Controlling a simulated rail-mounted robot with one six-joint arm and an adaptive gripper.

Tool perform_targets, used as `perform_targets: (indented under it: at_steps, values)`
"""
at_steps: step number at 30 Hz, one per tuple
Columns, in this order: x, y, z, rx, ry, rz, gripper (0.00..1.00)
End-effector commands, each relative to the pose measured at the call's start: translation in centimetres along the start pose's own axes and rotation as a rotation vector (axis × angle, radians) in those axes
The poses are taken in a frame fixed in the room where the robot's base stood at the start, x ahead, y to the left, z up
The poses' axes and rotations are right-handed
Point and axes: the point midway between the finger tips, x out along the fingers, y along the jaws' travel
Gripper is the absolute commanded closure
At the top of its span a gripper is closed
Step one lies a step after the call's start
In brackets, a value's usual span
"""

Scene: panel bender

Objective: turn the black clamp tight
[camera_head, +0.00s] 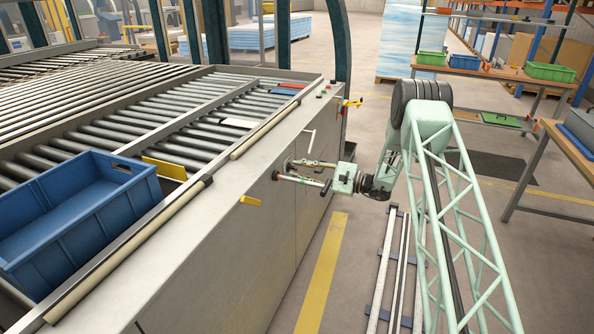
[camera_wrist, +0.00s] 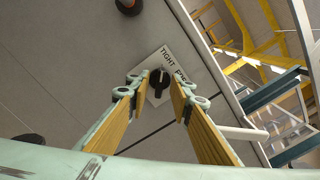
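The black clamp (camera_wrist: 158,82) is a small dark knob on a white label plate (camera_wrist: 170,70) fixed to the grey panel. The plate reads "TIGHT" and what looks like "FREE". The pointer's exact setting is too small to tell. My gripper (camera_wrist: 160,88) is open, its two yellow-padded fingers on either side of the clamp in the wrist view. I cannot tell whether they touch it. In the head view my gripper (camera_head: 289,171) points at the machine's side panel, its fingers apart. The clamp cannot be made out surely there.
A white bar handle (camera_head: 310,138) sticks out near my gripper; it also shows in the wrist view (camera_wrist: 243,132). A yellow handle (camera_head: 250,201) is lower left. Other dark round knobs (camera_wrist: 28,145) sit on the panel. A blue crate (camera_head: 80,215) stands on the rollers.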

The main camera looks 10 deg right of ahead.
Motion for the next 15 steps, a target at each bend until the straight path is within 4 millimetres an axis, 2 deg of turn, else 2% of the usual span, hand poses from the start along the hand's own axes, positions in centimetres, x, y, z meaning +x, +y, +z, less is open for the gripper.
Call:
perform_targets:
  at_steps: [8, 15]
  values:
    - [-3.1, 0.0, 0.0, 0.001, 0.001, -0.001, 0.8]
    - [-6.7, -0.1, -0.1, 0.0, 0.002, -0.002, 0.8]
